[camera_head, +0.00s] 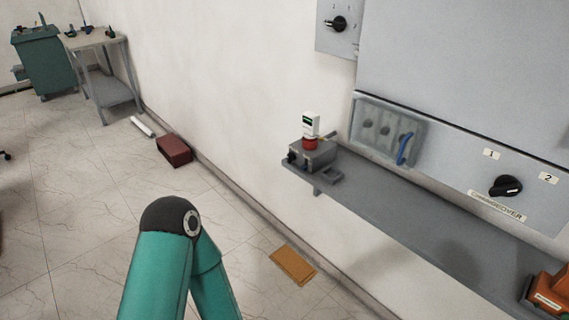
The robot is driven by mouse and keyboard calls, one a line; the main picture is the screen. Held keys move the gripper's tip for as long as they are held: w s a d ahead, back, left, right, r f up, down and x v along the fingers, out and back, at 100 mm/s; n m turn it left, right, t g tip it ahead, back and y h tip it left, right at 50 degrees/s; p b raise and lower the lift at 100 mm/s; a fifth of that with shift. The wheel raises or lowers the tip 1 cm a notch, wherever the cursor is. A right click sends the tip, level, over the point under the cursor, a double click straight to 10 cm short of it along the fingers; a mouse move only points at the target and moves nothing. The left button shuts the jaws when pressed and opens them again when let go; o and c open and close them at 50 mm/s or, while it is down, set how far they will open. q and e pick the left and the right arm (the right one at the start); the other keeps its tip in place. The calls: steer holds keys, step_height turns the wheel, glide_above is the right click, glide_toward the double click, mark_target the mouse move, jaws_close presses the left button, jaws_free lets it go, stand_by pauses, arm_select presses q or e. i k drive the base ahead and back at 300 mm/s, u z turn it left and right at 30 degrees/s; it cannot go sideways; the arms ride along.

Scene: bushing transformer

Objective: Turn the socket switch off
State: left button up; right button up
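No switch is clearly labelled as the socket switch. A black rotary knob (339,24) sits on a grey wall box at the top. Another black rotary knob (506,186) sits on the large grey panel, above a label that reads "CHANGEOVER" and near labels "1" and "2". A small grey metal box (314,156) stands at the left end of the wall shelf, with dark knobs on its side and a red and white part on top. A teal arm of mine with a black joint shows at the bottom left. Neither gripper is in view.
The grey shelf (400,215) runs under the panel (465,75). A clear-covered recess (388,130) has a blue handle. An orange device (548,296) is at the right. A brown box (174,150) and tan board (292,265) lie on the floor. A table (95,40) stands far left.

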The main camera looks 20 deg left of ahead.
mark_target(290, 156)
steer(key=u, duration=0.5)
steer(key=i, duration=0.5)
steer(key=u, duration=0.6)
steer(key=k, duration=1.05)
steer(key=u, duration=0.6)
steer(key=i, duration=1.4)
steer(key=z, duration=0.8)
